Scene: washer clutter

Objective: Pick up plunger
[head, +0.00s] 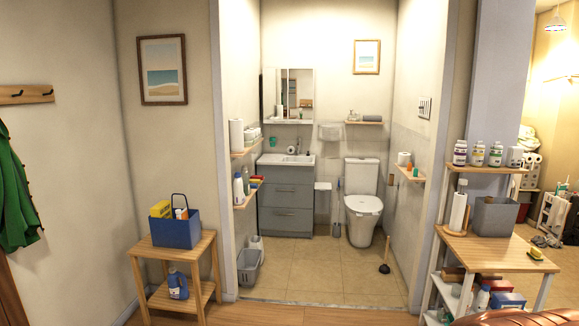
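The plunger (385,268) stands on the tiled bathroom floor at the right, in front of the toilet (363,206) and close to the right wall. It has a dark cup at the bottom and a thin, light wooden handle that looks upright or slightly tilted. My gripper is not in view, so its state and its place relative to the plunger do not show.
A doorway opens onto the bathroom, with clear tiled floor (320,275) in the middle. A wooden stand (178,249) with a blue caddy is left of it. A cluttered wooden shelf unit (500,250) is right. A grey basket (249,268) sits inside left.

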